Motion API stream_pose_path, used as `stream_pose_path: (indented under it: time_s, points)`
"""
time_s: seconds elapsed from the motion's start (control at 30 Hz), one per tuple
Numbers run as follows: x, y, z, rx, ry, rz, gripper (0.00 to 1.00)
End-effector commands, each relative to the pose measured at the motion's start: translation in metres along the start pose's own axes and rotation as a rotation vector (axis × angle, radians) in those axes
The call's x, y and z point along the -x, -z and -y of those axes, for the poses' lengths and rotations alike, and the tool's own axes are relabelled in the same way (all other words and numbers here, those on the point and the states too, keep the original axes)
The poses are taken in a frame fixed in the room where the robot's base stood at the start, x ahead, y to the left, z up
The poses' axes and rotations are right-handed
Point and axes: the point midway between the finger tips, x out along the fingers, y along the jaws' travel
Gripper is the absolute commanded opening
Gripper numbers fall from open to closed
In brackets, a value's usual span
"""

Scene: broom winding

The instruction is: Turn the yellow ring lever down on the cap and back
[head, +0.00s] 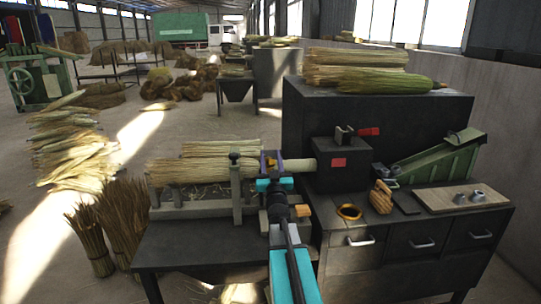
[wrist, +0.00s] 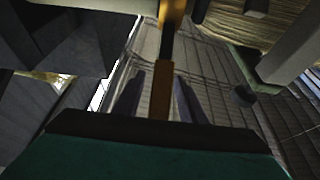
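My gripper (head: 270,162), with purple fingers, is at the cap end of the broom-winding machine, left of the black housing (head: 342,165). A small yellow part of the ring lever shows between the fingers in the head view. In the wrist view the lever is an orange-yellow bar (wrist: 173,14) that runs down, brown in shadow, between my two dark fingers (wrist: 158,92). The fingers stand apart on either side of it, and I see no firm grip. The ring and most of the cap are hidden by my gripper and the dark view.
A straw bundle (head: 190,170) lies in the machine's rests at left. A grey post (head: 235,185) stands close left of my gripper.

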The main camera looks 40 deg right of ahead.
Motion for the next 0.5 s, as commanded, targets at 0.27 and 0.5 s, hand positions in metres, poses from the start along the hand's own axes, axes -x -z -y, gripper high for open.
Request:
stream_pose_path:
  time_s: [0.27,0.5]
  points:
    - [-0.0122,0.0005,0.0003,0.0,0.0,-0.001,0.38]
    - [-0.0123,0.0004,0.0003,0.0,0.0,-0.001,0.38]
